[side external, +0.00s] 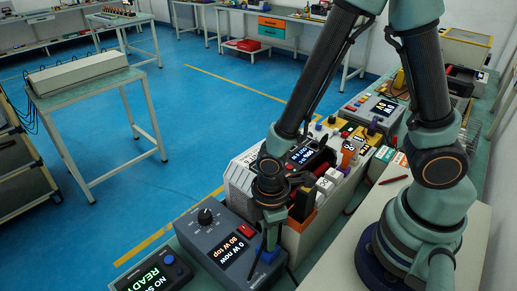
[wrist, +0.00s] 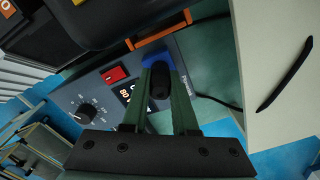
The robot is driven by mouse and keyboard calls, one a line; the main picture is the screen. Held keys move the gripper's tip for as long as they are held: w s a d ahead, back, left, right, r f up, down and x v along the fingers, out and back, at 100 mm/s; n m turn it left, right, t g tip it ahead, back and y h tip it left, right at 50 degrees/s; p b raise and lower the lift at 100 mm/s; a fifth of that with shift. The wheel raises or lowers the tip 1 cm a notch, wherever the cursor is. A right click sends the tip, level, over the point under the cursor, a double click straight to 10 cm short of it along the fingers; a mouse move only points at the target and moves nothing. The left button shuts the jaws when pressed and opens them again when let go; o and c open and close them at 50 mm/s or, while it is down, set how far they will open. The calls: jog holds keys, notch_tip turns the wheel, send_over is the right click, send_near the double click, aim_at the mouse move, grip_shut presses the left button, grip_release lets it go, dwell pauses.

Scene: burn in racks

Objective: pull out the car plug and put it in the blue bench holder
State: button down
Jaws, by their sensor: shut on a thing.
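My gripper (wrist: 162,78) has its two green fingers shut on the black car plug (wrist: 160,88), which sits between them in the wrist view. The blue bench holder (wrist: 156,59) shows right behind the plug and the fingertips. In the side external view my gripper (side external: 273,236) points down at the right end of the grey load box, and the blue bench holder (side external: 268,254) shows just below the fingertips. The plug is hidden by the fingers there. I cannot tell whether its tip is inside the holder or just above it.
The grey load box (side external: 225,252) has a knob, a red switch and a display reading "0 W now, 80 W top". A small box (side external: 155,273) shows "READY". A rack of colourful units (side external: 325,185) stands behind. A dark cable (wrist: 215,101) runs beside the holder.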

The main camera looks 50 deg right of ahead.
jog(key=shift+f, duration=0.15)
jog(key=c, duration=0.6)
grip_release()
notch_tip(320, 180, up, 12)
jog(key=w+d+r+m+t, duration=0.2)
jog(key=d+r+m, duration=0.4)
jog(key=w+d+r+m+t, duration=0.2)
jog(key=d+r+m+t, duration=0.1)
jog(key=d+r+m, duration=0.3)
jog(key=shift+w+d+r+t, duration=0.3)
jog(key=shift+d+r, duration=0.1)
jog(key=shift+d, duration=0.35)
